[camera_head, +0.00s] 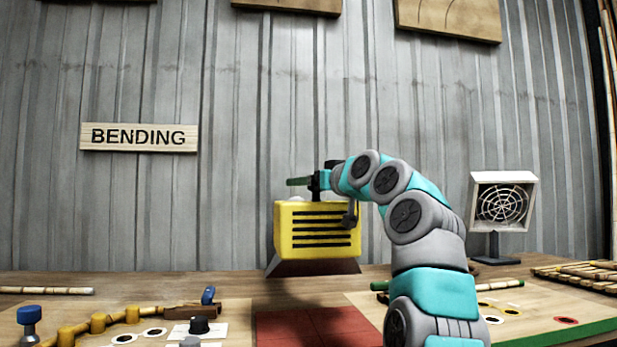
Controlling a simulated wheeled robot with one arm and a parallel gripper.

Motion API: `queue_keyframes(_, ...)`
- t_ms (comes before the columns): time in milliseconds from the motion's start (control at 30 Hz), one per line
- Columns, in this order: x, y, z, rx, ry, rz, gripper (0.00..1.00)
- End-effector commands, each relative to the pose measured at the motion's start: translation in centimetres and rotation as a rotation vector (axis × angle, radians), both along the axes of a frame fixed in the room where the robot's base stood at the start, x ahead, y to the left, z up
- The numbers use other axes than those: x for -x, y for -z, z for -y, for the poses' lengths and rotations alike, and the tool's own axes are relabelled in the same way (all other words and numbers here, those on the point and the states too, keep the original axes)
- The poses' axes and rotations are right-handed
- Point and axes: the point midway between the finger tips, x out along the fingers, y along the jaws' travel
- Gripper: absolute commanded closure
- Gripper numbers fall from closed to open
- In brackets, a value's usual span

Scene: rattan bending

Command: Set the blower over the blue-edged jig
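The yellow blower (317,232) has black slots across its front and a dark flared underside. It hangs upright above the middle of the bench, with a shadow below it. My gripper (318,182) is at its top, by a green bar, and appears shut on it; the fingertips are mostly hidden. At the lower left is a jig board (140,337) with yellow pegs, a bent cane and blue-topped parts. Its blue edge does not show in the picture. The blower is to the right of this board and higher.
A red mat (312,328) lies below the blower. A green-edged board (545,312) is at the right, partly behind my arm. A white-framed fan (503,203) stands at the back right. Canes (585,275) lie at the far right, and another cane (45,290) at the left.

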Motion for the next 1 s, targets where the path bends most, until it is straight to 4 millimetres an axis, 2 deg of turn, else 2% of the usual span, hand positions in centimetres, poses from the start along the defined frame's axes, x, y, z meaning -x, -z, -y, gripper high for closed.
queue_keyframes(200,0.01,0.04,-0.01,-0.001,0.0,0.001,0.25)
queue_keyframes(867,0.03,0.02,-0.01,0.0,0.0,0.0,0.99)
queue_keyframes(1000,0.03,0.02,-0.01,0.0,-0.001,0.0,1.0)
